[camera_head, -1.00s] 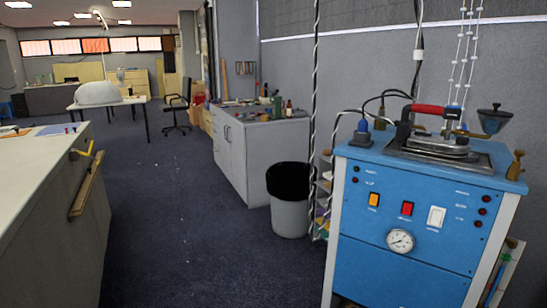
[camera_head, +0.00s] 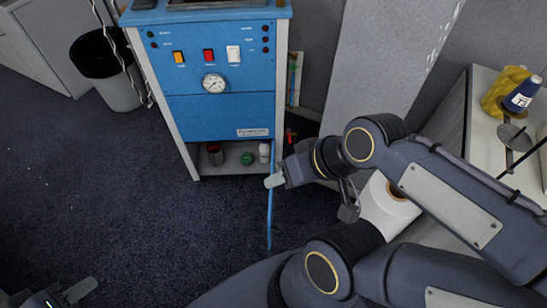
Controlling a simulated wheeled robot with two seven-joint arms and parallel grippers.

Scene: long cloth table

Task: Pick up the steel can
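No thing in view is clearly a steel can. A small dark can-like container (camera_head: 215,155) with a reddish top stands on the low shelf under the blue machine. A green round item (camera_head: 247,159) and a white container (camera_head: 264,152) stand beside it. My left gripper (camera_head: 72,293) is at the bottom left edge, partly cut off. One grey finger shows, far from the shelf with nothing seen in it. My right arm comes in from the right; its gripper (camera_head: 276,180) shows a pale tip in front of the machine's lower right side. Its opening cannot be made out.
The blue machine (camera_head: 215,108) stands at the top centre. A black-lined bin (camera_head: 120,92) is to its left. A thin blue rod (camera_head: 270,215) shows near my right gripper. Carpet at left is clear.

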